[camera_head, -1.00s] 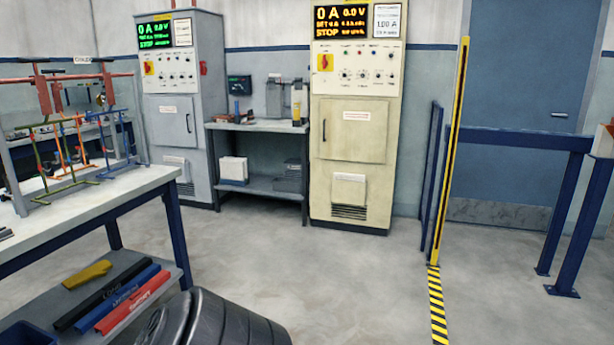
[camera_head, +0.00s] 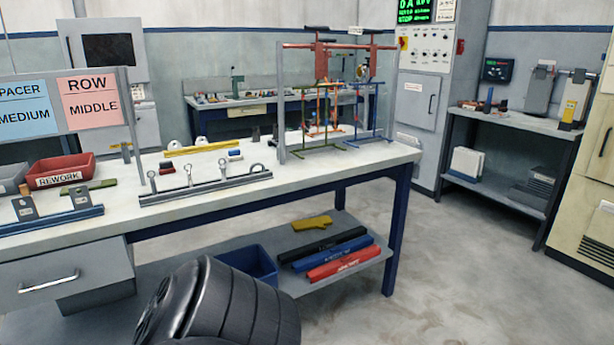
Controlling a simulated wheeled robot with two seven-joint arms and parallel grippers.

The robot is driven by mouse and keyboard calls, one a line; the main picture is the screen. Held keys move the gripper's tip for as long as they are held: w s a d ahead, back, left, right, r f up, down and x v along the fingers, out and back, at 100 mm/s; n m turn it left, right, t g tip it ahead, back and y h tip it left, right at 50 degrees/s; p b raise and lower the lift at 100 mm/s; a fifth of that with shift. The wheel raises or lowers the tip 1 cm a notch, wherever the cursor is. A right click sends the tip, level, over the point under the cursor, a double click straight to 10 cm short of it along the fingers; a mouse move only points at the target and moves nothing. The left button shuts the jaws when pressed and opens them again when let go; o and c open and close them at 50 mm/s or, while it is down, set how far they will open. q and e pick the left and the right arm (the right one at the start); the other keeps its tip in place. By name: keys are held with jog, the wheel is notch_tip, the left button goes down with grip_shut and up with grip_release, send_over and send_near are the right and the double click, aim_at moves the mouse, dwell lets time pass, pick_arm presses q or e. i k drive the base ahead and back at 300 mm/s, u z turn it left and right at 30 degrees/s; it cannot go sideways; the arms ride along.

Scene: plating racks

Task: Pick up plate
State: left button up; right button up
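No plate can be singled out for certain. A white upright block or stack (camera_head: 467,162) is on that table's lower shelf. A metal rack (camera_head: 283,105) on the long workbench carries red, green, orange and blue hanging frames. Neither of my grippers is in view; only a dark ribbed part of mine shows at the bottom.
The long white workbench (camera_head: 225,197) spans the left and middle, with a red REWORK bin (camera_head: 60,170) and signs reading SPACER MEDIUM and ROW MIDDLE. Its lower shelf holds a blue bin (camera_head: 247,262) and coloured bars. The floor (camera_head: 450,275) right of the bench is clear.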

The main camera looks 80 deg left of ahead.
aim_at(83, 201)
jog(key=u, duration=1.2)
jog(key=i, duration=0.95)
jog(key=u, duration=2.3)
jog(key=i, duration=1.05)
jog(key=u, duration=0.8)
jog(key=i, duration=0.25)
jog(key=u, duration=0.05)
